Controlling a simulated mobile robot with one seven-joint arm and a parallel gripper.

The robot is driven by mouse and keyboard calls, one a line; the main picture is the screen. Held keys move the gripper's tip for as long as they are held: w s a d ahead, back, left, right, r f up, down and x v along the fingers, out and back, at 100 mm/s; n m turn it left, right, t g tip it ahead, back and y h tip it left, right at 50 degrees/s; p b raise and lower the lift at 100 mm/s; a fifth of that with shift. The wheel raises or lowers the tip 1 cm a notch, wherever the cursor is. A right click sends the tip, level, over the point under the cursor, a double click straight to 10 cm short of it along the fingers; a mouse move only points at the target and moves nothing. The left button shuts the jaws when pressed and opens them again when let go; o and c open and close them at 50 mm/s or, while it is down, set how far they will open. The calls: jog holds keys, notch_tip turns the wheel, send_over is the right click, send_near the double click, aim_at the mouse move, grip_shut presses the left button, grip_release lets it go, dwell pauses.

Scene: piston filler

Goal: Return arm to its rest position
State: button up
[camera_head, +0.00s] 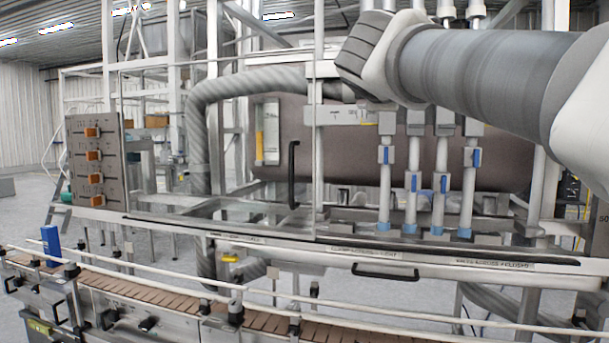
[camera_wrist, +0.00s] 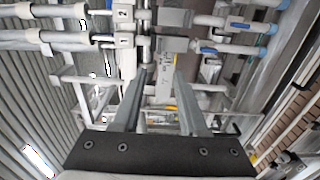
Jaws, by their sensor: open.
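My gripper (camera_wrist: 160,82) shows in the wrist view with its two fingers apart and nothing between them. My arm crosses the upper right of the head view, in front of the filler frame. The gripper itself is hidden in the head view. The piston filler's row of white nozzles with blue valve handles (camera_head: 443,183) hangs below the arm. The same nozzles (camera_wrist: 232,45) show sideways at the top right of the wrist view. I cannot tell how far the fingers are from the frame.
A grey hose (camera_head: 197,130) bends around the left of the frame. A panel with orange switches (camera_head: 92,157) stands at the left. A conveyor (camera_head: 150,292) with guide rails runs along the front. A blue block (camera_head: 50,245) stands on it at the left. A black door handle (camera_head: 293,174) sticks out mid-frame.

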jog(key=s+f+m+g+y+p, duration=0.2)
jog(key=s+f+m+g+p, duration=0.3)
jog(key=s+f, duration=0.7)
jog(key=s+f+m+g+y+p, duration=0.3)
jog(key=s+f+m+g+p, duration=0.3)
jog(key=f, duration=1.3)
jog(key=s+m, duration=0.3)
jog(key=s, duration=0.4)
jog(key=shift+g+y, duration=0.3)
jog(key=shift+s, duration=0.1)
